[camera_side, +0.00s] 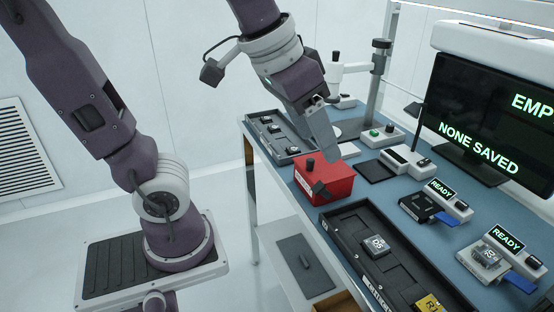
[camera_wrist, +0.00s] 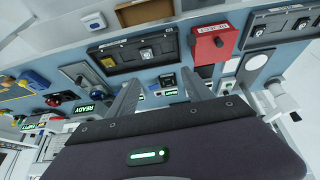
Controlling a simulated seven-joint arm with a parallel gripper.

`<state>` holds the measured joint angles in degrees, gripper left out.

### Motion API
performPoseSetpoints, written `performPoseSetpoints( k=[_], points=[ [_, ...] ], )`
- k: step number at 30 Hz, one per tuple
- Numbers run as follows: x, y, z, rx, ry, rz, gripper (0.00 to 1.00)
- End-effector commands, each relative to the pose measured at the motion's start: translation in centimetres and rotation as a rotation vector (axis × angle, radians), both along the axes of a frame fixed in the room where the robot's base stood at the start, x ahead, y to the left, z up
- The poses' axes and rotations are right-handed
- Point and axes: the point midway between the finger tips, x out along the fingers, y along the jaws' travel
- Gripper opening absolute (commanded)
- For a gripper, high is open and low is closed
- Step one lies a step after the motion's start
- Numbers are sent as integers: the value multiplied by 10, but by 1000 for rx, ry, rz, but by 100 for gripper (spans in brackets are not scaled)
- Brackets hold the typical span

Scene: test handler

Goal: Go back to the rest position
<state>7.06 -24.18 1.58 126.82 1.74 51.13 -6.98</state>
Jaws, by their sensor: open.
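My gripper (camera_side: 324,142) hangs above the bench in the side view, near the red box (camera_side: 330,182), with its fingers pointing down. In the wrist view my gripper (camera_wrist: 160,88) shows two grey fingers spread apart with no part held between them. The bench and small devices show beyond the fingers. The red box also shows in the wrist view (camera_wrist: 205,48), to the right of the fingers. Whether the fingertips are clear of the red box is hard to tell from the side view.
A black tray (camera_side: 345,236) with a chip and a yellow part lies at the bench front; another tray (camera_side: 290,150) lies at the back left. Two READY stations (camera_side: 445,198) (camera_side: 507,252) and a monitor (camera_side: 490,115) reading NONE SAVED stand right. A grey post (camera_side: 377,90) rises behind.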

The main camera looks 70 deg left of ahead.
Motion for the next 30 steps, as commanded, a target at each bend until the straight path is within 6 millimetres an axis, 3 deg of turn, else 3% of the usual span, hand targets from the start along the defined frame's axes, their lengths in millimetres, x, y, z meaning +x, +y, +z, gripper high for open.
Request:
performPoseSetpoints(
  k=[1, 3, 6, 30],
  points=[
    [-28, 8, -8, 7, -18, 4, 59],
    [-57, 13, -22, 21, -28, 1, 59],
    [-79, 16, -35, 33, -35, -2, 59],
    [-83, 16, -39, 35, -35, -4, 59]
  ],
)
